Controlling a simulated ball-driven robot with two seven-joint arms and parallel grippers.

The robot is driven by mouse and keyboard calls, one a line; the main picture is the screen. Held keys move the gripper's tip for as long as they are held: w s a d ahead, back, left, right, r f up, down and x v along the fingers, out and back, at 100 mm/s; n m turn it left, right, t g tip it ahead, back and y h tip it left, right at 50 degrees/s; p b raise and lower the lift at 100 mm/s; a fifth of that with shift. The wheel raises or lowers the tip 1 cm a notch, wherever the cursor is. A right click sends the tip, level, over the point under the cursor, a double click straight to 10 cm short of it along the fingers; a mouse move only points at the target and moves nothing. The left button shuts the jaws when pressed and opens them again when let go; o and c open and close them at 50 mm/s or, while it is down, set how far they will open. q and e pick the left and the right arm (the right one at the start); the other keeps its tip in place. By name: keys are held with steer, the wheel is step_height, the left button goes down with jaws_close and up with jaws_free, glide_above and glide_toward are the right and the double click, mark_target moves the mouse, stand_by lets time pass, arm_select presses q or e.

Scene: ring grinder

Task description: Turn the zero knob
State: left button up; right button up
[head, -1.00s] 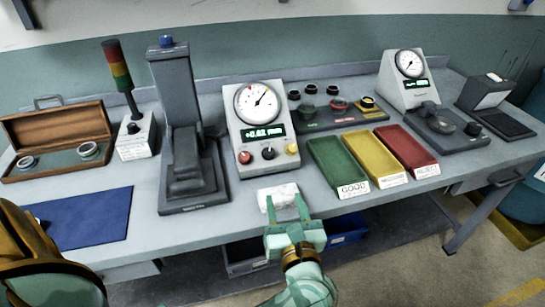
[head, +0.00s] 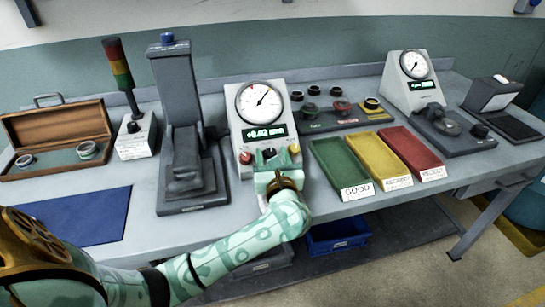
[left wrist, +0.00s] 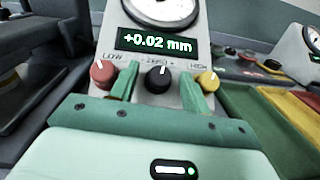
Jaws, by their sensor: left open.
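The black zero knob (left wrist: 158,79) sits in the middle of the gauge box's front panel, under the display, between a red LOW knob (left wrist: 103,73) and a yellow HIGH knob (left wrist: 208,81). In the head view the zero knob (head: 269,153) is partly hidden by my left gripper (head: 271,160). In the left wrist view the gripper (left wrist: 159,84) is open, with one green finger on each side of the zero knob and gaps between. How far the fingertips reach along the knob I cannot tell. My right gripper is not in view.
The gauge box (head: 239,118) has a round dial and its display reads +0.02 mm. A grey stand (head: 181,120) is to its left. Green (head: 340,165), yellow (head: 379,155) and red (head: 410,148) trays lie to its right. A blue mat (head: 85,215) lies at left.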

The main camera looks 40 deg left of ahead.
arm_select(q)
steer(key=c, duration=1)
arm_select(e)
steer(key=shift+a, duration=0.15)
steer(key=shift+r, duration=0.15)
arm_select(q)
steer(key=m+h+p, duration=0.1)
steer(key=m+t+h+p, duration=0.2)
steer(key=m, duration=0.1)
steer(key=shift+s+a+r, duration=0.15)
steer(key=shift+r, duration=0.15)
steer(key=m+h+p, duration=0.2)
steer(key=shift+m+t, duration=0.3)
steer(key=shift+a+f+m+h+p, duration=0.1)
steer(key=shift+f+m+h+p, duration=0.1)
steer(key=shift+m+h+p, duration=0.4)
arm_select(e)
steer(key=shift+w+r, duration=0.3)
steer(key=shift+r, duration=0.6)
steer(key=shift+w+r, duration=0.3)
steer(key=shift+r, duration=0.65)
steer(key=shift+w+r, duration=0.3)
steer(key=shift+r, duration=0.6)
